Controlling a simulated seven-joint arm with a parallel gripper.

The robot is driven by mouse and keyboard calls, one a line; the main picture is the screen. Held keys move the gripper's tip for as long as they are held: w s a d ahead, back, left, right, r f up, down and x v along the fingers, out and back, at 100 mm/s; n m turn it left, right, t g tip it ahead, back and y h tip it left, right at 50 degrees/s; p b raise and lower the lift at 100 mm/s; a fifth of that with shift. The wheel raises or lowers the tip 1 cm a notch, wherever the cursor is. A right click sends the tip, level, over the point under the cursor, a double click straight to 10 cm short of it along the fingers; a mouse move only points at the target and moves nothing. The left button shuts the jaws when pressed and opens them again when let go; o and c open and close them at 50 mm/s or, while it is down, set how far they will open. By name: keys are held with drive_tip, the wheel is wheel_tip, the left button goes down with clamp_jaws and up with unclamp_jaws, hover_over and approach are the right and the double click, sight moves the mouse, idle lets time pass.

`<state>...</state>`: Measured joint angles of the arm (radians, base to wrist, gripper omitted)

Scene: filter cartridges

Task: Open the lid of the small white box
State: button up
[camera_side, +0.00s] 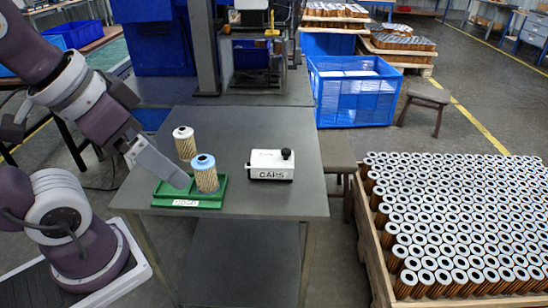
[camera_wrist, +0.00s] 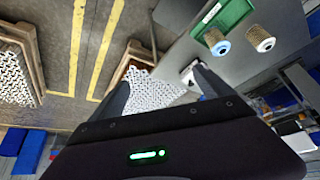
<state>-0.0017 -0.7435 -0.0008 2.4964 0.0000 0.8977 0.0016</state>
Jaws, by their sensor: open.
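The small white box (camera_side: 270,172) stands on the grey table, marked CAPS on its front. Its lid (camera_side: 266,155) looks closed, with a black knob (camera_side: 287,154) at the right of the top. My gripper (camera_side: 182,180) is to the left of the box, over the green tray's area and clear of the box. In the wrist view my gripper (camera_wrist: 160,79) is open with nothing between its fingers. There the box (camera_wrist: 188,75) shows only in part, beside the right finger, which hides some of it.
A green tray (camera_side: 163,201) lies left of the box. A blue-topped cartridge (camera_side: 206,176) stands at it, close to my gripper in the side view, and a white-topped cartridge (camera_side: 186,147) stands behind. The table (camera_side: 255,202) is bare around the box.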

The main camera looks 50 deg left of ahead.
drive_tip(key=w, duration=0.5)
drive_tip(key=w+a+r, duration=0.1)
drive_tip(key=w, duration=0.1)
drive_tip(key=shift+w, duration=0.2)
drive_tip(key=c, duration=0.7)
drive_tip(key=shift+g+y, duration=0.3)
drive_tip(key=shift+g, duration=0.1)
drive_tip(key=w+a+f, duration=0.1)
drive_tip(key=w, duration=0.3)
drive_tip(key=w+a+f, duration=0.1)
drive_tip(key=w, duration=0.3)
drive_tip(key=w+a, duration=0.1)
drive_tip(key=w, duration=0.4)
drive_tip(key=shift+w+f, duration=0.1)
drive_tip(key=shift+f, duration=0.3)
drive_tip(key=shift+c, duration=0.2)
approach(286, 151)
drive_tip(key=x, duration=0.8)
drive_tip(key=shift+w+a+f, duration=0.1)
clamp_jaws()
